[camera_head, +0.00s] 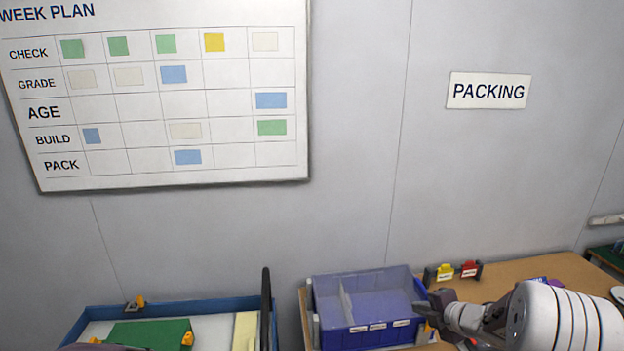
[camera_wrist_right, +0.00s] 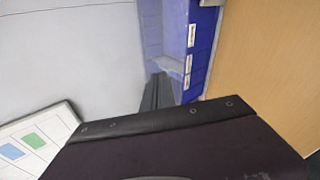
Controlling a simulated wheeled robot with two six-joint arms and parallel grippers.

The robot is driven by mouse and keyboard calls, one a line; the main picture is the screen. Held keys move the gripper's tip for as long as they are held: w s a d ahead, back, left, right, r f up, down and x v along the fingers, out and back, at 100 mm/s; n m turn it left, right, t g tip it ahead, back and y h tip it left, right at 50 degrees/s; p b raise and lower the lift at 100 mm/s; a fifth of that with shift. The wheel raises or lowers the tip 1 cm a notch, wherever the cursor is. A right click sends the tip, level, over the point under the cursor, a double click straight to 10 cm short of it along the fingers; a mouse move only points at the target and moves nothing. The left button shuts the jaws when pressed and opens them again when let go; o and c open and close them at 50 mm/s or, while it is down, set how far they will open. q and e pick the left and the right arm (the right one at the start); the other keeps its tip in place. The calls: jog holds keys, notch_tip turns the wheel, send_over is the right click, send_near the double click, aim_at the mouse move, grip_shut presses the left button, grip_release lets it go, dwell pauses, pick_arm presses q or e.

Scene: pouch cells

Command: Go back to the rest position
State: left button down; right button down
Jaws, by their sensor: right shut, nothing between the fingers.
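My right arm comes in from the right in the head view. Its gripper (camera_head: 430,304) is beside the right wall of the blue bin (camera_head: 352,330), in front of it in the picture; whether it touches the bin I cannot tell. In the right wrist view the dark fingers (camera_wrist_right: 157,92) are together with nothing between them, and the blue bin (camera_wrist_right: 203,45) lies beyond them. My left gripper does not show clearly; only a dark shape cuts the bottom left edge of the head view.
The bin has a divider and white labels. A blue-rimmed tray (camera_head: 95,320) with a green board (camera_head: 150,333) stands at left. Yellow and red clips (camera_head: 457,271) stand on the wooden table (camera_head: 520,272). A week plan board (camera_head: 160,95) and a PACKING sign (camera_head: 488,91) hang behind.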

jog(key=a+r+m+h, duration=0.1)
jog(key=a+r+m, duration=0.3)
jog(key=a, duration=0.8)
jog(key=s+a+f+m+g+h, duration=0.1)
jog(key=s+f+m+g, duration=0.3)
jog(key=s+m, duration=0.5)
jog(key=s+a+f+m+g, duration=0.1)
jog(key=s+f+m+g, duration=0.4)
jog(key=s+m, duration=0.4)
jog(key=s+f, duration=0.1)
jog(key=s, duration=0.6)
jog(key=shift+h, duration=0.4)
jog(key=shift+s, duration=0.15)
